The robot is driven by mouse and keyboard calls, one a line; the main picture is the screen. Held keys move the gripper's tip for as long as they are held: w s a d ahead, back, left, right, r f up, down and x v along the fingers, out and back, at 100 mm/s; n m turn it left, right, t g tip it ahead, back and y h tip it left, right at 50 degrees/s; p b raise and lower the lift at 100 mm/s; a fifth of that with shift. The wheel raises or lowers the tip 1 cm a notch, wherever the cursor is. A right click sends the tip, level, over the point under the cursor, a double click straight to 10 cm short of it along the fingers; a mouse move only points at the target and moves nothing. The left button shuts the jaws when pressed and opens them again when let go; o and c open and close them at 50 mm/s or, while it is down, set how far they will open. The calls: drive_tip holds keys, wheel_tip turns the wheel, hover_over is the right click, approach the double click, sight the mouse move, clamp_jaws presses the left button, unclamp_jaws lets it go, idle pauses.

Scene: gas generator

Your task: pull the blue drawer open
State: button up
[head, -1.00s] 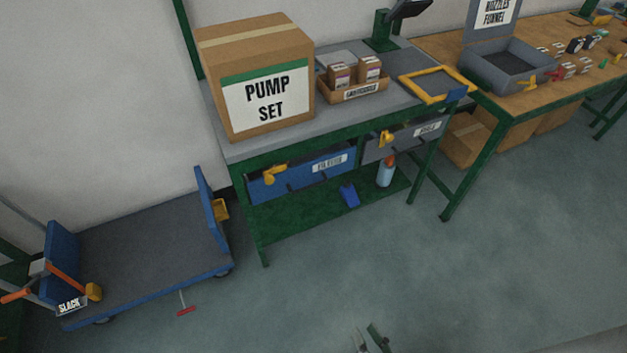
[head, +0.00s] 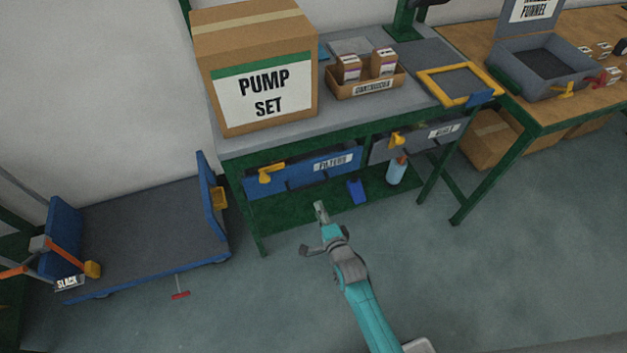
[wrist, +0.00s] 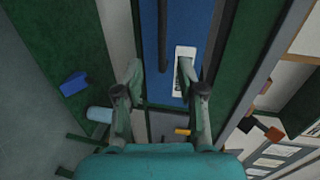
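The blue drawer (head: 295,178) with a white FILTERS label (head: 333,162) sits under the grey bench top and looks shut. A yellow latch-like piece (head: 270,173) is at its left end, and a dark handle shows along its front. My gripper (head: 317,229) is open and empty, in front of and below the drawer in the head view. In the wrist view the blue drawer front (wrist: 203,25) runs up the picture, with its dark handle bar (wrist: 162,35) between the spread fingers of my gripper (wrist: 160,75). The handle appears apart from the fingers.
A grey drawer (head: 415,143) with its own yellow piece is right of the blue one. A blue bottle (head: 397,173) and a blue item (head: 356,190) are on the green lower shelf. A blue cart (head: 150,235) stands left.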

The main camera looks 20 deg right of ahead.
sight(309, 185)
drive_tip(key=x, duration=1.2)
drive_tip(key=shift+w+d+r, duration=0.1)
drive_tip(key=shift+r, duration=0.05)
clamp_jaws()
